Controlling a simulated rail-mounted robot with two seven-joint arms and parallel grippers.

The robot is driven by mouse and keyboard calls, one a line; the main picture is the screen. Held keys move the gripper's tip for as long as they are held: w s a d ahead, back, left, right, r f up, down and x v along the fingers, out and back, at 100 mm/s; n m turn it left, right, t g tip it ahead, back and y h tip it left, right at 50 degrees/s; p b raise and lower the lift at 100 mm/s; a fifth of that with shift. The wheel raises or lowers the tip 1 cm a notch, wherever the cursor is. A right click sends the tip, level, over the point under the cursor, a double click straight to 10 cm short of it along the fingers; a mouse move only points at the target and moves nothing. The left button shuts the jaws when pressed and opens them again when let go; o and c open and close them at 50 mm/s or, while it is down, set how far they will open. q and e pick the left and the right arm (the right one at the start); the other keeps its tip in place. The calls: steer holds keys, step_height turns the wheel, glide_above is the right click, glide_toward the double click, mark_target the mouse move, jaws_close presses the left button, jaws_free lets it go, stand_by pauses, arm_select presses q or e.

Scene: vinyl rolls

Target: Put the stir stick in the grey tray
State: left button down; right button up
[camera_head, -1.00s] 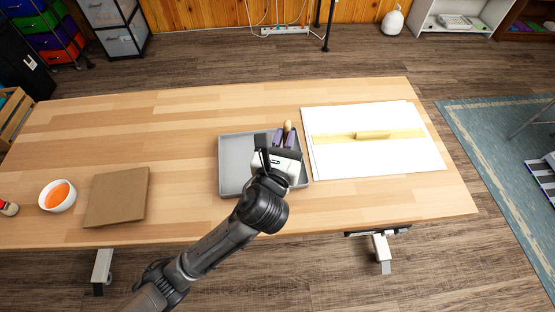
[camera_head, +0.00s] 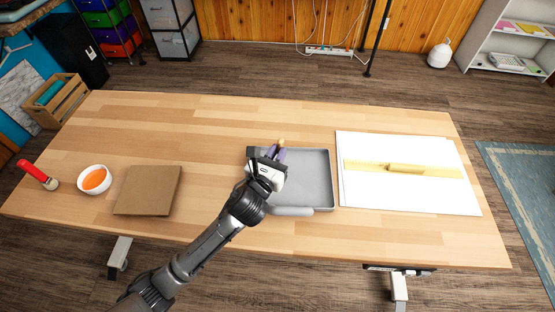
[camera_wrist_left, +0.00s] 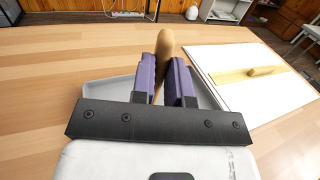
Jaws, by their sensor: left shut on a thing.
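My left gripper (camera_head: 271,154) is over the left back part of the grey tray (camera_head: 312,178), its purple fingers pointing away from me. It is shut on the stir stick (camera_head: 281,142), a tan, round-ended wooden piece whose tip shows past the fingers. In the left wrist view the stick (camera_wrist_left: 165,43) stands between the fingers, with the tray (camera_wrist_left: 100,93) behind and below. The stick's lower part is hidden, and I cannot tell whether it touches the tray. My right gripper is out of view.
White sheets (camera_head: 408,190) with a yellow strip and roll (camera_head: 406,168) lie right of the tray. A brown board (camera_head: 148,190), a bowl of orange contents (camera_head: 95,179) and a red-handled tool (camera_head: 38,174) lie left. A pale rounded piece (camera_head: 291,211) is at the tray's front edge.

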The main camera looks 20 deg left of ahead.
arm_select(q)
steer(key=shift+f, duration=1.5)
steer(key=shift+f, duration=0.15)
steer(key=c, duration=1.1)
jaws_free()
steer(key=s+b, duration=0.1)
steer(key=s, duration=1.1)
